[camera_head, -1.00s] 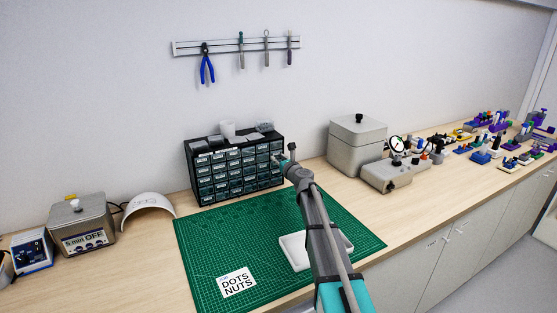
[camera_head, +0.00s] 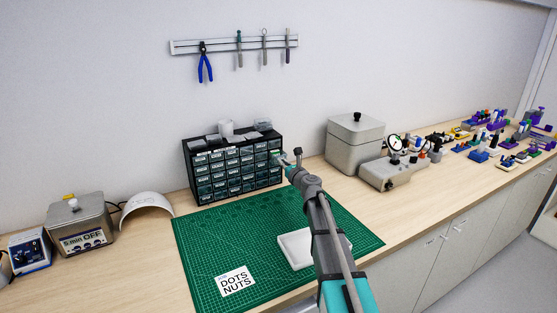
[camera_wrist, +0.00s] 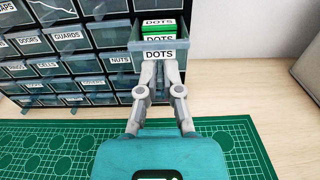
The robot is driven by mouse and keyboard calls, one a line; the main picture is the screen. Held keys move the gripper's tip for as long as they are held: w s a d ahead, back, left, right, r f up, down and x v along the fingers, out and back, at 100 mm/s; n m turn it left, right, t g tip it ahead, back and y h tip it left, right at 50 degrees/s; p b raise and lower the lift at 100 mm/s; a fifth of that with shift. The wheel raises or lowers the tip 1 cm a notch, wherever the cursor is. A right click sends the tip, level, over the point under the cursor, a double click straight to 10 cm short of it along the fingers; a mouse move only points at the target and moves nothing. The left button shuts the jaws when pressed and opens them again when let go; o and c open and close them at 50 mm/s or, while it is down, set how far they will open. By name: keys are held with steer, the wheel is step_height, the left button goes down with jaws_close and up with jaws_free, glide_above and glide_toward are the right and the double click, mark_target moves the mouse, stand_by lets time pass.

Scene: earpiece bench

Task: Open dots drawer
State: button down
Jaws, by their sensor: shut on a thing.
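The drawer cabinet (camera_head: 188,178) stands at the back of the green mat. In the wrist view, the DOTS drawer (camera_wrist: 135,57) is at the right end of its row, pulled out from the cabinet front. Green contents with DOTS labels (camera_wrist: 159,31) show inside its open top. My gripper (camera_wrist: 160,66) is shut on the front of this drawer, just below its DOTS label. The fingertips partly hide the drawer front. In the head view, my gripper (camera_head: 287,158) is at the cabinet's right side, and the drawer is too small to make out clearly.
The green cutting mat (camera_head: 205,240) carries a white tray (camera_head: 290,252) and a DOTS NUTS card (camera_head: 236,281). A grey lidded box (camera_head: 355,140) and a gauge device (camera_head: 385,175) stand right of the cabinet. The bench between cabinet and box is clear.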

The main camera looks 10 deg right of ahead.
steer(key=v, duration=0.5)
steer(key=shift+s+d, duration=0.15)
steer(key=shift+s, duration=0.1)
steer(key=c, duration=0.8)
jaws_free()
steer(key=shift+s, duration=0.1)
steer(key=v, duration=1.2)
steer(key=shift+r, duration=0.1)
